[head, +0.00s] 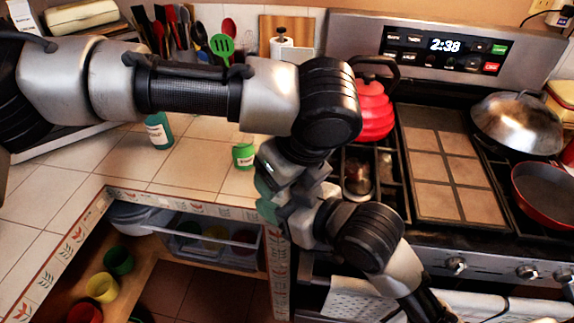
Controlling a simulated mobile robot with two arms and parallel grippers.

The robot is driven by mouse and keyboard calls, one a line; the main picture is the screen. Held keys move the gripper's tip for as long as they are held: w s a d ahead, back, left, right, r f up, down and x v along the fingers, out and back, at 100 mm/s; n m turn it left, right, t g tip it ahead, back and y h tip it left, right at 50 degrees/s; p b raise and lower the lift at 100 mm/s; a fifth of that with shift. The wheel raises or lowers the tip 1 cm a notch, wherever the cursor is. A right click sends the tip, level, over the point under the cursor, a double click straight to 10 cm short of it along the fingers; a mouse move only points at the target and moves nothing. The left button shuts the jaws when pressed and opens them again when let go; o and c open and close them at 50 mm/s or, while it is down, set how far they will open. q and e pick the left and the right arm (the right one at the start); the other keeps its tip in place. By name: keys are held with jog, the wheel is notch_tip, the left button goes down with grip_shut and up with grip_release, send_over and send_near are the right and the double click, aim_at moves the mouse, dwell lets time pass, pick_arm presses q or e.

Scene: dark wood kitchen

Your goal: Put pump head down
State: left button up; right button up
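My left arm crosses the head view from the left and bends down at the elbow. Its gripper (275,172) is close to my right gripper (291,213), whose arm comes up from the lower right. A teal thing (265,187) shows at the left side of both grippers, mostly hidden by them. I cannot tell whether it is a bottle or which gripper touches it. No pump head can be made out. The fingers of both grippers are too overlapped to show whether they are open or shut. A teal bottle (158,131) stands on the tiled counter, its top hidden behind my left arm.
A green jar (243,156) stands on the counter left of the grippers. A red kettle (374,108) sits on the stove (440,160) to the right. An open drawer (215,243) and several coloured cups (102,287) lie below. Clear counter tiles (195,175) lie between bottle and jar.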

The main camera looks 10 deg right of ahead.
pick_arm(q)
jog(key=shift+c, duration=0.3)
jog(key=c, duration=1)
pick_arm(e)
jog(key=o, duration=1.1)
